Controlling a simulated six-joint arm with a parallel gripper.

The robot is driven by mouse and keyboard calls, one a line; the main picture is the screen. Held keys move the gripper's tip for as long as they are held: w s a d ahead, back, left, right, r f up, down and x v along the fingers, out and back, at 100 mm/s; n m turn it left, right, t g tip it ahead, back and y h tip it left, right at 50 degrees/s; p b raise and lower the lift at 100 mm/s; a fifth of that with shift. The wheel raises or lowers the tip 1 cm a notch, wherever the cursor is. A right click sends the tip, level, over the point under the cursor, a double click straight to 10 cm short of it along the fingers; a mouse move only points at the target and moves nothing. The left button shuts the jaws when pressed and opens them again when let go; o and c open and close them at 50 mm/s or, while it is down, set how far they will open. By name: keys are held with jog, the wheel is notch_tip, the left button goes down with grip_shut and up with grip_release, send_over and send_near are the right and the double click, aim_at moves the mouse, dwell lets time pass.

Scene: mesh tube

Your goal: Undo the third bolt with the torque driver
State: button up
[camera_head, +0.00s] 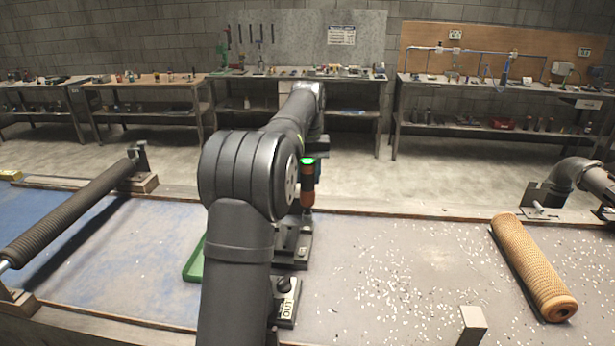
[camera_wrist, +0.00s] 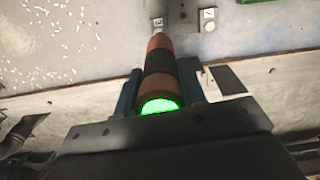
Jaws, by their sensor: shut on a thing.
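My gripper (camera_wrist: 158,92) is shut on the torque driver (camera_wrist: 160,60), which has an orange and black body and a glowing green end. In the head view the driver (camera_head: 307,190) hangs upright below my wrist, above a dark fixture (camera_head: 293,243) at the bench's far side. In the wrist view its narrow front end points to the top edge, beside a small tag marked 3 (camera_wrist: 157,22). A tag marked 2 (camera_wrist: 208,14) sits to the right on a grey part. The third bolt itself is hidden or too small to tell, and I cannot tell whether the tip touches it.
A green tray (camera_head: 193,264) lies left of my arm, partly hidden. A dark block with a lettered label (camera_head: 287,307) stands right of my arm. An orange mesh roll (camera_head: 532,268) lies on the right, and a dark ribbed roller (camera_head: 75,212) on the left. White flecks cover the right bench top.

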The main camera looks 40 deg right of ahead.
aim_at(307, 161)
jog(key=shift+r, duration=2.6)
